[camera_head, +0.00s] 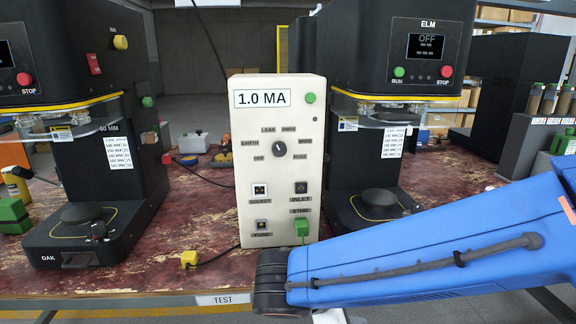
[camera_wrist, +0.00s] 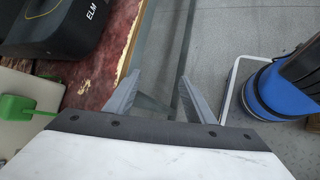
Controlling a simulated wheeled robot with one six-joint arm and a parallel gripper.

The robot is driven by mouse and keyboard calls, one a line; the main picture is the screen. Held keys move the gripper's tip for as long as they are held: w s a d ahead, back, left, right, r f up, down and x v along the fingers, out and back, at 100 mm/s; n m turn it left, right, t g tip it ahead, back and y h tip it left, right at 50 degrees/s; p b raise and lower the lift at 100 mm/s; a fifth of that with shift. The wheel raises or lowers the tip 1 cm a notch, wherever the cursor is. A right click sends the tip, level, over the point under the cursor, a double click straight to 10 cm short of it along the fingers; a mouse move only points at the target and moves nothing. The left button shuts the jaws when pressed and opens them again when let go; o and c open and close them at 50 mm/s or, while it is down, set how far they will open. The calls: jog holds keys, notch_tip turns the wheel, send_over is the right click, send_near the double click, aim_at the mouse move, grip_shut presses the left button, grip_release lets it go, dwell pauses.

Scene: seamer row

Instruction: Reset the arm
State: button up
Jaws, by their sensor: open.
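My gripper (camera_wrist: 154,95) shows in the wrist view with its two grey fingers spread apart and nothing between them. It points down past the bench edge, over the grey floor. In the head view my blue arm reaches in from the right, in front of the bench, and the gripper itself cannot be made out. A cream tester box (camera_head: 280,215) stands upright on the bench, its display reading 1.0 MA. A green plug (camera_head: 302,227) sits at its stud socket. A green piece also shows at the left of the wrist view (camera_wrist: 20,107).
The black ELM machine (camera_head: 378,150) stands right of the tester, its screen reading OFF. The OAK machine (camera_head: 85,190) stands at left. A yellow plug (camera_head: 189,259) lies on the worn red bench top (camera_head: 185,225) near the front edge. Open floor (camera_wrist: 235,40) lies beyond the bench edge.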

jog(key=s+d+r+m+y, duration=0.1)
jog(key=s+d+m+y, duration=0.2)
jog(key=d+m, duration=0.4)
jog(key=s+d+r+m+y, duration=0.1)
jog(key=s+d+m+y, duration=0.3)
jog(key=d+m, duration=0.4)
jog(key=m, duration=0.3)
jog(key=shift+s+d+r+m+g, duration=0.15)
jog(key=shift+s+d+m+g, duration=0.15)
jog(key=shift+m+g, duration=0.1)
jog(key=shift+c, duration=0.4)
dwell(0.5)
